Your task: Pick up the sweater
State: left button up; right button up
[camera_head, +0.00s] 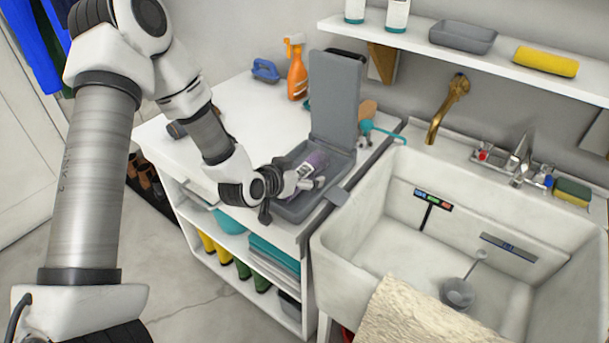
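A cream, coarse-textured cloth (425,312), which may be the sweater, lies at the front edge of the sink and is cut off by the bottom of the view. Its full shape is hidden. My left gripper (312,184) is over the open grey box on the white counter, well away from the cloth. It is beside a purplish item (314,163) in the box. It is too small to tell whether its fingers are open or shut. My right gripper is not in view.
The grey box (342,165) has its lid (336,95) standing up. An orange spray bottle (297,70) and a blue brush (265,69) stand behind on the counter (235,95). The deep white sink (385,215) holds a grey ladle-like tool (458,292). Blue garments (30,45) hang at left.

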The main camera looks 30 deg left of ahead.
pick_arm(q)
jog(key=shift+a, duration=0.35)
jog(key=c, duration=1.1)
jog(key=shift+d, duration=0.1)
jog(key=c, duration=0.5)
jog(key=shift+r, duration=0.1)
